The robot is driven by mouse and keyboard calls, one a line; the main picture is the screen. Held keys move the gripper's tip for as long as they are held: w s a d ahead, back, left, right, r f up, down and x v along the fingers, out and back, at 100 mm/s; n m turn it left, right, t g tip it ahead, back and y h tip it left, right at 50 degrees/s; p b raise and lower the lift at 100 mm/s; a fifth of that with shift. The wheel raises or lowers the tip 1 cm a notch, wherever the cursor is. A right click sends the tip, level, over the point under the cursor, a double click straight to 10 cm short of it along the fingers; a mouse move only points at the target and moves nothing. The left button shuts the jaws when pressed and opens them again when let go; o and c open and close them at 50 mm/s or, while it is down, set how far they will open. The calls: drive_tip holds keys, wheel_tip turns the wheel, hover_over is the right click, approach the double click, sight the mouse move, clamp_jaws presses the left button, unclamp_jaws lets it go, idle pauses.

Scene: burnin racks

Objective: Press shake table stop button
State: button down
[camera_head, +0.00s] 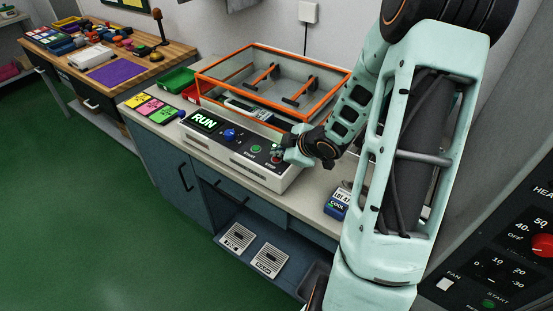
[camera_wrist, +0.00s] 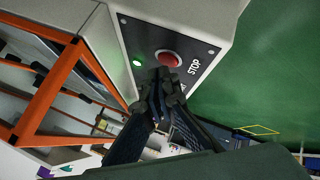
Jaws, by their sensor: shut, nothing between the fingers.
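The shake table (camera_head: 335,95) is a tray with an orange frame on a grey-white control box (camera_head: 225,152). Its display (camera_head: 205,121) reads RUN in green, beside a blue knob (camera_head: 229,134). In the head view my gripper (camera_head: 283,155) is over the panel's right end and partly hides the button.
The counter (camera_head: 312,205) carries a blue COOL box (camera_head: 337,205) to the right and coloured cards (camera_head: 155,108) to the left. Green and red bins (camera_head: 177,80) stand behind. Another panel with knobs (camera_head: 500,255) is at the right. The green floor (camera_head: 90,200) is open.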

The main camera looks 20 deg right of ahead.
sight(277, 159)
drive_tip(key=shift+f+b, duration=0.35)
drive_tip(key=shift+f, duration=0.15)
idle(0.6)
idle(0.3)
drive_tip(key=shift+r+p, duration=0.85)
drive_tip(key=shift+p, duration=0.05)
wheel_tip(277, 159, up, 5)
drive_tip(key=p, duration=0.5)
drive_tip(key=shift+r, duration=0.1)
drive_tip(key=shift+w, duration=0.1)
idle(0.3)
